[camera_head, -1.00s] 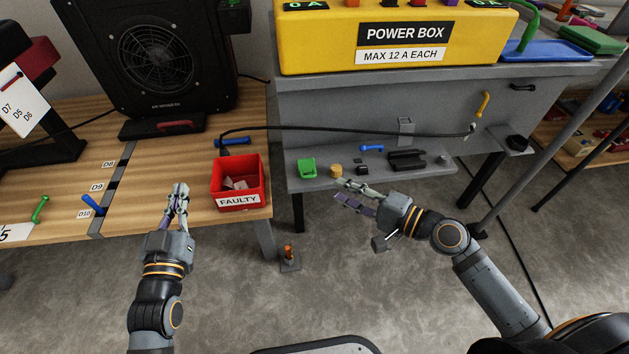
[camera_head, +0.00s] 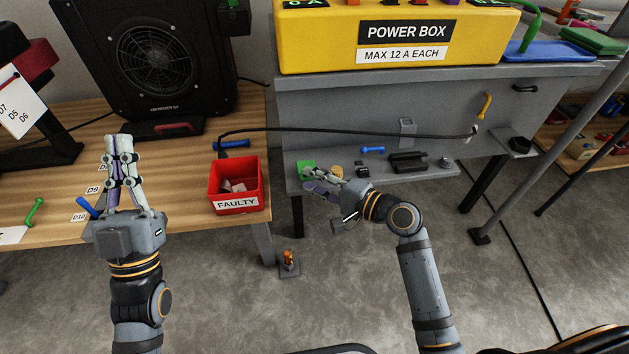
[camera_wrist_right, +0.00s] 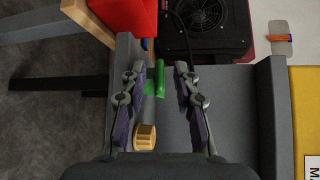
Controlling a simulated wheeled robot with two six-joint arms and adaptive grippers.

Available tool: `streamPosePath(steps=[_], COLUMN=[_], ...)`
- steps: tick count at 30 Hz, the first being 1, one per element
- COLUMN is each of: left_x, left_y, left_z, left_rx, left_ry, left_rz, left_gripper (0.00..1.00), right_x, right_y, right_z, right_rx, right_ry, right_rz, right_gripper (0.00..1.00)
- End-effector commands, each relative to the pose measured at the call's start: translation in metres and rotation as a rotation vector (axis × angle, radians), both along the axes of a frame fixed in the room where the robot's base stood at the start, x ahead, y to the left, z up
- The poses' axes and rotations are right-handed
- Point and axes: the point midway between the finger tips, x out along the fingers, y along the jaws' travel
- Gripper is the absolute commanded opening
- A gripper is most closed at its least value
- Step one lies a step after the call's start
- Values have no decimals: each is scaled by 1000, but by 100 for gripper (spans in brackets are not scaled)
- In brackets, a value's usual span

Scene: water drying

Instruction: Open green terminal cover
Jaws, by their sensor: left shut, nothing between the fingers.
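The green terminal cover (camera_head: 304,165) sits on the grey shelf under the power box, partly hidden by my right gripper in the head view. In the right wrist view, the green cover (camera_wrist_right: 160,78) shows between the two fingers, with a gap on either side. My right gripper (camera_head: 310,182) is open and points left along the shelf at the cover; it also shows in the right wrist view (camera_wrist_right: 159,72). My left gripper (camera_head: 118,142) is shut and empty, above the wooden table near the D9 label.
A yellow round part (camera_head: 337,171) is beside the right gripper on the shelf (camera_head: 430,172). A blue handle (camera_head: 372,149) and black parts (camera_head: 408,162) lie further right. The red FAULTY bin (camera_head: 236,186) stands left. A black cable (camera_head: 340,130) runs above.

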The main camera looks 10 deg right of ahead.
Motion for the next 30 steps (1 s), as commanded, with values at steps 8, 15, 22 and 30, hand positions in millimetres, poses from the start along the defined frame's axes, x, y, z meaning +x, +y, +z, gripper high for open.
streamPosePath(steps=[8,15,22,30], left_x=[0,0,0,9], left_y=[0,0,0,1], left_z=[0,0,0,-10], left_rx=[0,0,0,-3], left_ry=[1,2,2,62], left_rz=[0,0,0,1], left_gripper=[0,0,0,0], right_x=[0,0,0,0], right_y=[0,0,0,0], right_z=[0,0,0,1], right_rx=[0,0,0,0], right_ry=[0,0,0,4], right_rz=[0,0,0,0], right_gripper=[12,0,0,0])
